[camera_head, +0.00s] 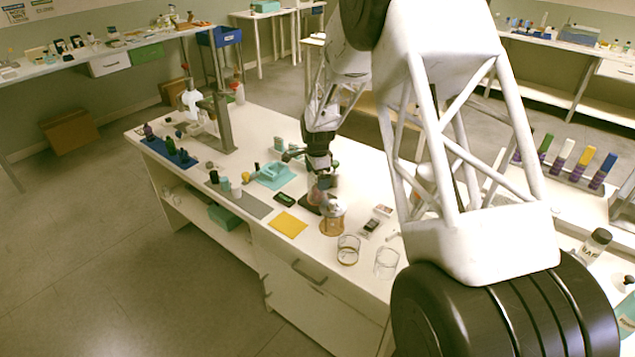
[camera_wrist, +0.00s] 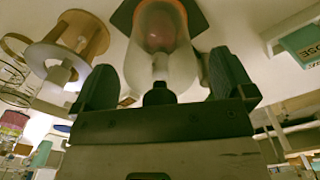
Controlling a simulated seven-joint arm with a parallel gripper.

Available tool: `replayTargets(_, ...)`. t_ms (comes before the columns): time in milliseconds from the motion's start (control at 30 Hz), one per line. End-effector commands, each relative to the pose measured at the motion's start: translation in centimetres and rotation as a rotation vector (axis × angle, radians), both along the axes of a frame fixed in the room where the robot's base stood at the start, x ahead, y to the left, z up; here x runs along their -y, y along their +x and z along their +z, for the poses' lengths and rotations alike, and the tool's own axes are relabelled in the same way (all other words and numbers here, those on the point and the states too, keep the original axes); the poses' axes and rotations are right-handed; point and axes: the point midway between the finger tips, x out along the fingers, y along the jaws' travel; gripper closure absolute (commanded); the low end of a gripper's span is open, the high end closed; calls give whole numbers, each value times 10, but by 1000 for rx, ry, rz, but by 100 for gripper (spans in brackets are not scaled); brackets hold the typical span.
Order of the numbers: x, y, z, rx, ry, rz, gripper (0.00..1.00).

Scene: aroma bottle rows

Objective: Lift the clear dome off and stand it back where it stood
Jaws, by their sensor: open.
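The clear dome (camera_wrist: 150,62) fills the top middle of the wrist view. A reddish rounded item shows inside it, and it stands on a dark base (camera_wrist: 122,17). A dark knob (camera_wrist: 158,95) at the dome's near end lies between my fingers. My gripper (camera_wrist: 162,68) is open, one finger on each side of the knob, with gaps showing between fingers and knob. In the head view my gripper (camera_head: 322,180) points down just over the dome (camera_head: 315,197), which is small and partly hidden there.
A wooden spool-like stand (camera_head: 332,222) is close beside the dome. Clear glass vessels (camera_head: 348,250) stand nearer the front edge. A yellow pad (camera_head: 288,224), a small dark device (camera_head: 285,199) and a teal holder (camera_head: 272,175) lie to the left.

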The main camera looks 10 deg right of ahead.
Motion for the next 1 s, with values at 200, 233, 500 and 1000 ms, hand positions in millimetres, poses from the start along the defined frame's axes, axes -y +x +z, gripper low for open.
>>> replayTargets(200, 0, 0, 0, 0, 0, 0, 26)
replayTargets(233, 0, 0, 0, 0, 0, 0, 31)
replayTargets(500, 0, 0, 0, 0, 0, 0, 56)
replayTargets(1000, 0, 0, 30, 3, 1, 0, 56)
